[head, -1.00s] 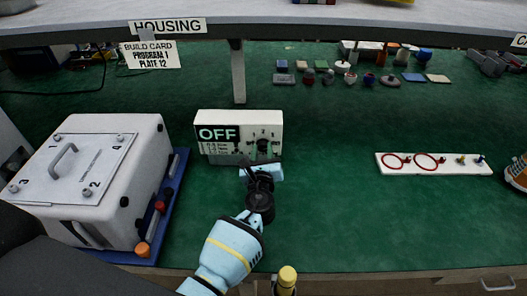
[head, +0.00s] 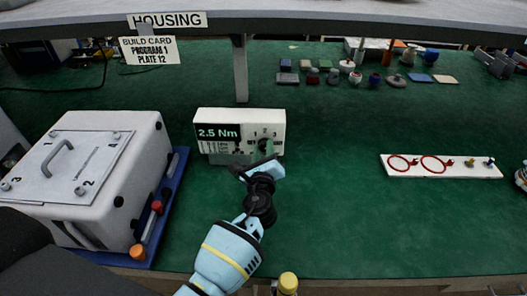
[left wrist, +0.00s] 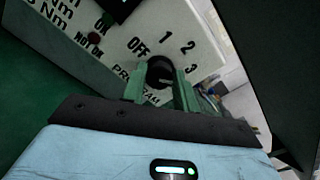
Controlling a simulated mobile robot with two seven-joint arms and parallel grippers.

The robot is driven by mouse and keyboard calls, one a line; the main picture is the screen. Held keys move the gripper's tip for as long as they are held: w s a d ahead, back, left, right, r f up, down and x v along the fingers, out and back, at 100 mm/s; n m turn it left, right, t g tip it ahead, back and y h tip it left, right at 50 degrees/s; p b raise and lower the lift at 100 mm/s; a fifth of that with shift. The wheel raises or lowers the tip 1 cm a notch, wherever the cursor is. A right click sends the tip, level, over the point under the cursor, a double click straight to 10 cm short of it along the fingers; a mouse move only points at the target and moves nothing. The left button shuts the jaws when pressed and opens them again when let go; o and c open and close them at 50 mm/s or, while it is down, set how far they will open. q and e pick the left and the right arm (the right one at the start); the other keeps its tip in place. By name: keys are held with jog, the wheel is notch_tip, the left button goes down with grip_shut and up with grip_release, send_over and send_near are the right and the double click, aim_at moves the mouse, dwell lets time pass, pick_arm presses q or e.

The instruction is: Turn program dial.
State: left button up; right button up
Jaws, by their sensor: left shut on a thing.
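The program dial is a black knob that shows best in the left wrist view (left wrist: 159,70). Around it are the marks OFF, 1, 2 and 3, with PROGRAM printed below. It sits at the right of the front of a white control box (head: 221,115), whose dark display (head: 218,132) reads 2.5 Nm. My left gripper (left wrist: 161,88) is shut on the dial, one green finger on each side. In the head view the gripper (head: 266,152) hides most of the dial. I cannot make out which mark its pointer faces. My right gripper is not in view.
A build card (head: 149,50) reads PROGRAM 1, PLATE 12. A white housing (head: 128,165) on a blue tray stands left. A white board with red rings (head: 440,166) lies right. Several small parts lie at the back. The green mat (head: 340,215) is clear right of my arm.

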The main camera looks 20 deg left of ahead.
pick_arm(q)
jog(key=o, duration=0.9)
jog(key=shift+c, duration=0.2)
jog(key=shift+o, duration=0.5)
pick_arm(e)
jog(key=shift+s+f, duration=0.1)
pick_arm(q)
jog(key=p+v, duration=0.1)
jog(key=v, duration=0.6)
jog(key=shift+s, duration=0.4)
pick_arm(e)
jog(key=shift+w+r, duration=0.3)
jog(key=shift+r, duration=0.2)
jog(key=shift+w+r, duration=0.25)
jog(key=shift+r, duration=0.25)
pick_arm(q)
jog(key=shift+d, duration=0.15)
